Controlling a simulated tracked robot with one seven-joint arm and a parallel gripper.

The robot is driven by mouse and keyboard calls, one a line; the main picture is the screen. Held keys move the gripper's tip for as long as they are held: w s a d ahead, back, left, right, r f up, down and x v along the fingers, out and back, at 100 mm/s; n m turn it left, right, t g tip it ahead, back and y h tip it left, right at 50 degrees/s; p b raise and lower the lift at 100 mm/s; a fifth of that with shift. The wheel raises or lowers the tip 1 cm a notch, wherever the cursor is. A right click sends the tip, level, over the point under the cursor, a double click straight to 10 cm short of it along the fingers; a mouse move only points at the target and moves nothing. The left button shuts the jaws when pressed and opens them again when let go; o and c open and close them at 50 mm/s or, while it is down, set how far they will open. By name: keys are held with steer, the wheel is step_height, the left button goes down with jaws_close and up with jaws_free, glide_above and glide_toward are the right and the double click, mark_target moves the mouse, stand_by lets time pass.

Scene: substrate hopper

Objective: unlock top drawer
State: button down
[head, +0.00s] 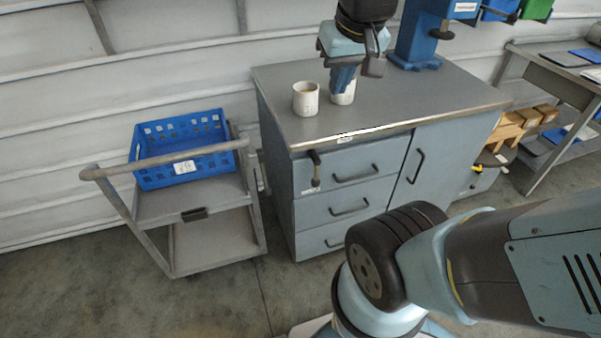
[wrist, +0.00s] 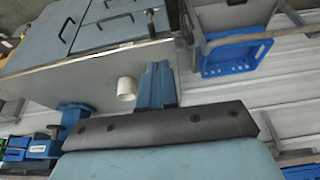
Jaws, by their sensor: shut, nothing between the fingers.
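The top drawer (head: 345,166) is the upper of three blue-grey drawers at the left of the cabinet, and it looks closed. A dark lever with a bronze-coloured knob (head: 315,168) hangs at its left side. The lever also shows near the top of the wrist view (wrist: 151,24). My gripper (head: 342,86) is above the worktop, pointing down, with its blue fingers together and empty. It is above and behind the lever, well apart from it. The fingers also show in the wrist view (wrist: 158,84).
Two white cups stand on the worktop (head: 420,100): one at the left (head: 306,98), one partly hidden behind my fingers (head: 346,98). A trolley (head: 190,204) with a blue crate (head: 180,150) stands left of the cabinet. A blue stand (head: 415,40) is at the back.

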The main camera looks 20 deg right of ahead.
mark_target(316, 173)
steer(key=w+a+f+g+h, duration=0.35)
steer(key=w+f, duration=0.25)
steer(key=f, duration=0.3)
steer(key=w+a+f+g+h, duration=0.2)
steer(key=w+a+f+g, duration=0.15)
steer(key=w+f, duration=0.45)
steer(key=a+f+t+h, duration=0.2)
steer(key=f+h, duration=0.2)
steer(key=f, duration=0.4)
steer(key=a+f+n+t+h, duration=0.1)
steer(key=f+h, duration=0.3)
steer(key=f, duration=0.5)
steer(key=a+f+n+t+h, duration=0.1)
steer(key=a+f+t+h, duration=0.2)
steer(key=f, duration=0.5)
steer(key=shift+a+f+h, duration=0.15)
steer(key=shift+a+h, duration=0.15)
steer(key=shift+h, duration=0.25)
steer(key=w+d, duration=0.1)
steer(key=d, duration=0.3)
steer(key=w+d, duration=0.1)
steer(key=d, duration=0.8)
steer(key=shift+w+d, duration=0.35)
steer(key=shift+w, duration=0.05)
